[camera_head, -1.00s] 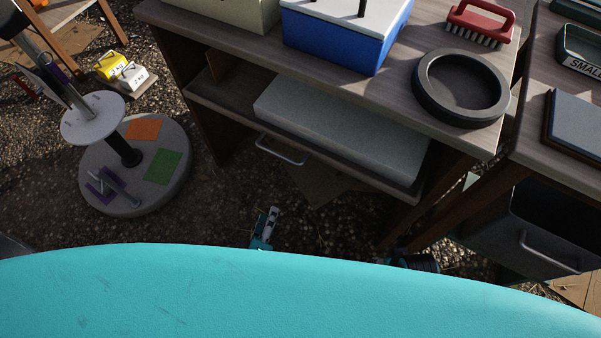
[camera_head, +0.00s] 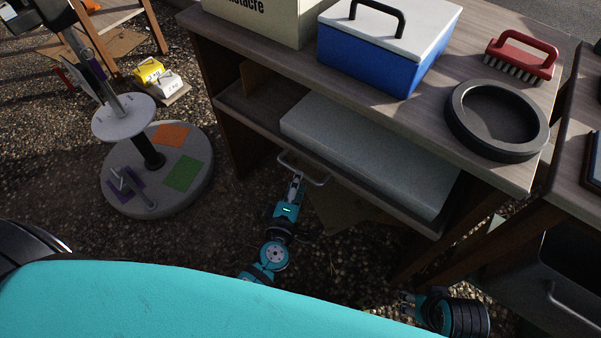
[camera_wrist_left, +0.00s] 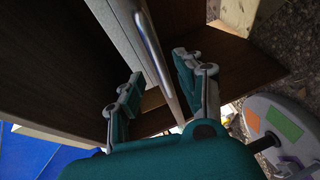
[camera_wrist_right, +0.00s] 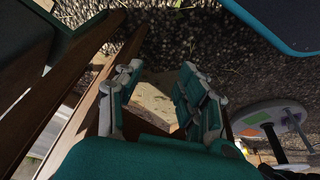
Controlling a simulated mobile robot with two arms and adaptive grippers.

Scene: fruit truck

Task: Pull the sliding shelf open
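The sliding shelf (camera_head: 252,113) sits under the wooden table's top, with a pale grey slab (camera_head: 375,152) lying on it. Its metal handle (camera_head: 313,182) sticks out at the front. My left gripper (camera_head: 297,176) is at the handle. In the left wrist view, the handle bar (camera_wrist_left: 151,45) runs between the two fingers of my left gripper (camera_wrist_left: 158,88), which are apart with a gap to the bar. My right gripper (camera_head: 406,299) is low, below the table's right end. In the right wrist view, my right gripper (camera_wrist_right: 152,88) is open and empty above the ground.
On the tabletop are a blue box with a white lid (camera_head: 378,52), a beige box (camera_head: 262,18), a black round dish (camera_head: 497,118) and a red brush (camera_head: 522,52). A round-based stand (camera_head: 150,190) is at left. Another table (camera_head: 565,170) adjoins at right.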

